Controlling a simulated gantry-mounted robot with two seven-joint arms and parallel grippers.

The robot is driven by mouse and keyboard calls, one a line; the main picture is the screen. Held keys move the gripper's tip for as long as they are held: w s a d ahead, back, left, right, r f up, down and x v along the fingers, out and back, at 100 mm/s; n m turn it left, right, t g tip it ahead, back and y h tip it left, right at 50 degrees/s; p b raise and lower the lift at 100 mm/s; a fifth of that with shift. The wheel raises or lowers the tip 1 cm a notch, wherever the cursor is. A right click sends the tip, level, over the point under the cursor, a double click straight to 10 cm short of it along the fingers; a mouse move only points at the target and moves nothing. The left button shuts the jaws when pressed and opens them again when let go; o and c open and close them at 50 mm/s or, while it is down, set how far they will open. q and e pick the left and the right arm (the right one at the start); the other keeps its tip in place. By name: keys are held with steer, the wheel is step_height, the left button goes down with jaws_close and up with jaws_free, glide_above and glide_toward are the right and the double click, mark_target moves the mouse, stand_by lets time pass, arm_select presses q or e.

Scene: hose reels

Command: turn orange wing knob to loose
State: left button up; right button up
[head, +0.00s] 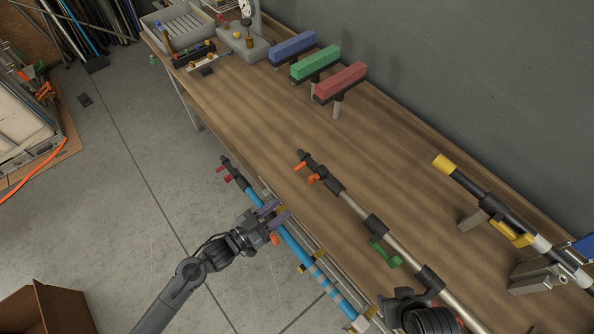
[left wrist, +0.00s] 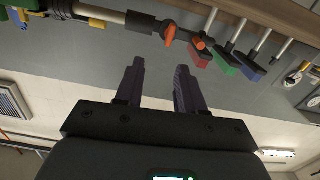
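Two orange wing knobs sit near the black end of a silvery pole on the bench, an upper one (head: 299,167) and a lower one (head: 313,179). I cannot tell which is the task's. In the left wrist view, one orange knob (left wrist: 170,35) hangs beyond the fingertips and another (left wrist: 199,43) is right of it. My left gripper (head: 281,211) is open and empty, left of and below the knobs, apart from them. Its spread fingers also show in the left wrist view (left wrist: 158,65). A dark part (head: 410,303) at the bottom right may be my right gripper; its fingers cannot be made out.
A blue pole (head: 295,223) with red knobs (head: 228,178) runs by the bench's front edge, close under my left gripper. A green knob (head: 384,254) sits further down the silvery pole. Blue, green and red blocks (head: 341,82) stand behind. The middle of the wooden bench (head: 240,105) is clear.

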mark_target(309, 181)
steer(key=shift+b+x, duration=0.45)
steer(key=shift+x, duration=0.55)
steer(key=shift+s+d+f+b, duration=0.3)
steer(key=shift+s+f+b, duration=0.2)
steer(key=shift+f, duration=0.05)
steer(key=shift+s+d+f+b, duration=0.3)
steer(key=shift+s+f+b, duration=0.15)
steer(key=shift+f, duration=0.1)
steer(key=shift+w+a+f, duration=0.1)
arm_select(q)
steer(key=shift+m, duration=0.4)
steer(key=x, duration=0.4)
steer(key=w+a+x, duration=0.1)
steer(key=x, duration=0.7)
steer(key=shift+w+f+b, duration=0.15)
steer(key=shift+w+b, duration=0.2)
arm_select(e)
steer(key=shift+w+a+f, duration=0.15)
steer(key=shift+w+a, duration=0.1)
steer(key=shift+w, duration=0.05)
arm_select(q)
jaws_close()
arm_select(e)
steer(key=shift+d, duration=0.1)
